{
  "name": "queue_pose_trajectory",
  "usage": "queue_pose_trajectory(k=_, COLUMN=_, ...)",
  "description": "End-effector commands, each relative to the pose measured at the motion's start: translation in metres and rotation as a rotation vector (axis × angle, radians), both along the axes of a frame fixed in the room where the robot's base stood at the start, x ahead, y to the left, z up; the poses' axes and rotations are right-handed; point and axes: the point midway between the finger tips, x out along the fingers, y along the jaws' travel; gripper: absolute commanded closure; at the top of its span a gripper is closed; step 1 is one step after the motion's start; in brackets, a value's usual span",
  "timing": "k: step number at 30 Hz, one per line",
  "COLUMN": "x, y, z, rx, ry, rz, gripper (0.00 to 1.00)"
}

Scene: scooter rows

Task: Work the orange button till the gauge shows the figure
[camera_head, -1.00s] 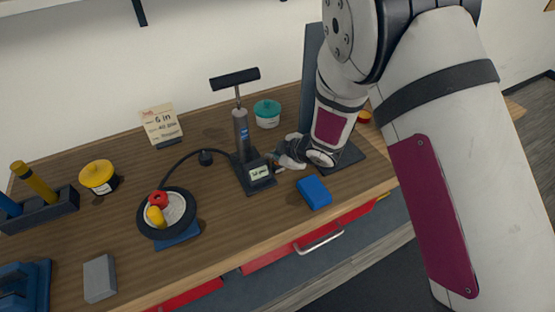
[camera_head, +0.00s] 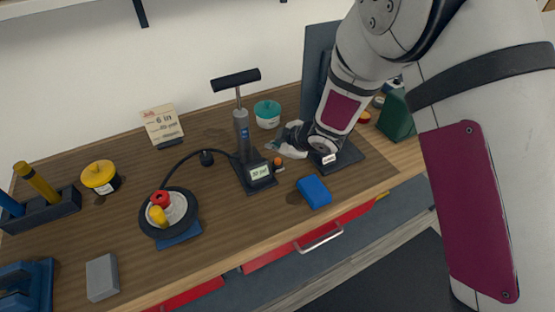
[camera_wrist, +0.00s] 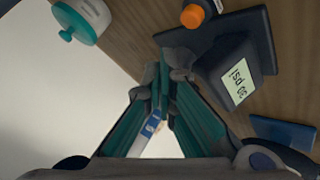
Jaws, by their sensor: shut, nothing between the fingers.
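The pump (camera_head: 242,135) stands upright on the table with a black T-handle. The gauge (camera_head: 260,172) on its base is a pale display; the wrist view shows the gauge (camera_wrist: 238,83) upside down, seemingly reading 30 psi. The orange button (camera_head: 278,161) is just right of the gauge, and the button also shows at the top of the wrist view (camera_wrist: 192,15). A paper card (camera_head: 162,122) at the back has "6 in" and a smaller line hard to read. My gripper (camera_head: 283,149) is shut and empty, just behind the button and apart from it.
A hose runs from the pump to a small wheel (camera_head: 185,222) on a blue stand. A blue block (camera_head: 314,192) lies in front of my gripper. A teal-lidded jar (camera_head: 267,114) stands behind the pump. A green object (camera_head: 397,117) is at the right.

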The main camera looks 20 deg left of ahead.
Motion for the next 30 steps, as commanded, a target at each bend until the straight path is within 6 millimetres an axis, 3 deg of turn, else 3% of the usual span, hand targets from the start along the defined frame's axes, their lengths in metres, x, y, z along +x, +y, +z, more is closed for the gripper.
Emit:
queue_pose_trajectory(k=9, x=0.001, y=0.0, z=0.024, rx=0.001, ry=0.0, rz=-0.001, gripper=1.0)
queue_pose_trajectory(k=26, x=0.002, y=-0.002, z=0.027, rx=0.0, ry=-0.001, rz=-0.006, gripper=1.0)
queue_pose_trajectory(k=30, x=0.017, y=-0.022, z=0.052, rx=-0.002, ry=-0.014, rz=-0.085, gripper=1.0)
